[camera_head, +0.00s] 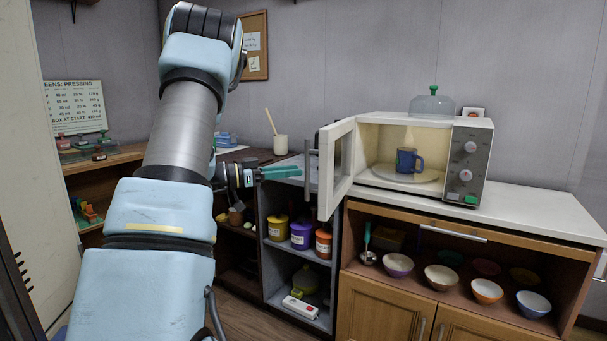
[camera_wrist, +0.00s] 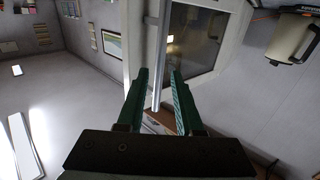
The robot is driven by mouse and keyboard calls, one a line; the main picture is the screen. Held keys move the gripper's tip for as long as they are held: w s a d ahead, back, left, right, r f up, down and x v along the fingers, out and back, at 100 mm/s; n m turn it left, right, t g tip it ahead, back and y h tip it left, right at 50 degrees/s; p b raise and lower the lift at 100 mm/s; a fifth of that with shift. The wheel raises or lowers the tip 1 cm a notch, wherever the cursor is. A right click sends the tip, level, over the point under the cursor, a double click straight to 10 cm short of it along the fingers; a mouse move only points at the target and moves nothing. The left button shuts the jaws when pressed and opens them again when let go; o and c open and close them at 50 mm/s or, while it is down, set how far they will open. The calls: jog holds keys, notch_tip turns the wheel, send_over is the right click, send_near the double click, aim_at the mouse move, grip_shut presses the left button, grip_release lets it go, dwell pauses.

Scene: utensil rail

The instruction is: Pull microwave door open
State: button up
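The white microwave (camera_head: 480,125) stands on the counter with its door (camera_head: 337,170) swung wide open toward the left. A grey vertical bar handle (camera_head: 307,165) is on the door's outer face; it also shows in the wrist view (camera_wrist: 163,45). My gripper (camera_head: 298,172) has green fingers and points at the handle from the left. In the wrist view my gripper (camera_wrist: 158,75) is open, with a gap between its fingers. The handle's lower part appears in that gap; I cannot tell whether it lies between the fingers or beyond them. A blue mug (camera_head: 408,160) stands inside on the turntable (camera_head: 400,174).
A glass dome with a green knob (camera_head: 432,105) is behind the microwave's top. The white counter (camera_head: 540,212) is clear at right. Bowls (camera_head: 441,278) sit on the shelf below. A grey shelf unit (camera_head: 273,284) with colored canisters (camera_head: 301,235) stands below the door.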

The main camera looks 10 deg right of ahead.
jog(key=a, duration=0.2)
jog(key=s+a, duration=0.1)
jog(key=a, duration=0.2)
jog(key=shift+a+b, duration=0.35)
jog(key=shift+b, duration=0.05)
jog(key=w+a+r+n+t+y+p, duration=0.2)
jog(key=w+n+t+y+p, duration=0.1)
jog(key=w+n+t+y, duration=0.5)
jog(key=s+a+f+n+y+p, duration=0.1)
jog(key=s+a+f+n+y, duration=0.2)
jog(key=s+a+y, duration=0.25)
jog(key=s+f+n+g+y+p, duration=0.1)
jog(key=s+g, duration=0.4)
jog(key=s, duration=0.8)
jog(key=s+d+f+n+g+y+p, duration=0.1)
jog(key=s+f+n+g+y+p, duration=0.1)
jog(key=s, duration=1.1)
notch_tip(320, 180, down, 3)
jog(key=g+y, duration=0.1)
jog(key=g, duration=0.1)
jog(key=shift+s+r+n+g, duration=0.2)
jog(key=shift+n+g, duration=0.1)
jog(key=shift+g, duration=0.1)
